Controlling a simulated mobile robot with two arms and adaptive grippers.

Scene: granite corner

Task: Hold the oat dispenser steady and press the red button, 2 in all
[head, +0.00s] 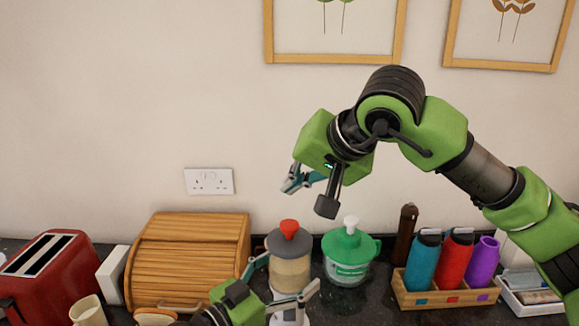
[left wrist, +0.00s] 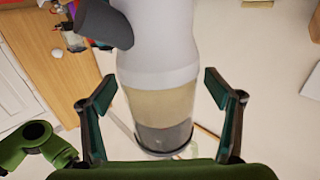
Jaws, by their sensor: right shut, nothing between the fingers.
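The oat dispenser (head: 289,272) stands on the dark counter, with a clear body of pale oats, a grey lid and the red button (head: 289,227) on top. My left gripper (head: 290,284) is open, its fingers on either side of the dispenser. In the left wrist view the dispenser (left wrist: 158,100) appears upside down between the fingers (left wrist: 159,84), with a visible gap on each side. My right gripper (head: 290,186) is shut and empty, in the air above the red button and apart from it.
A green-lidded container (head: 348,255) with a white top stands close on the right. A wooden bread bin (head: 190,258) and red toaster (head: 42,275) are on the left. A wooden rack (head: 445,297) of bottles and a white tray (head: 530,306) are on the right.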

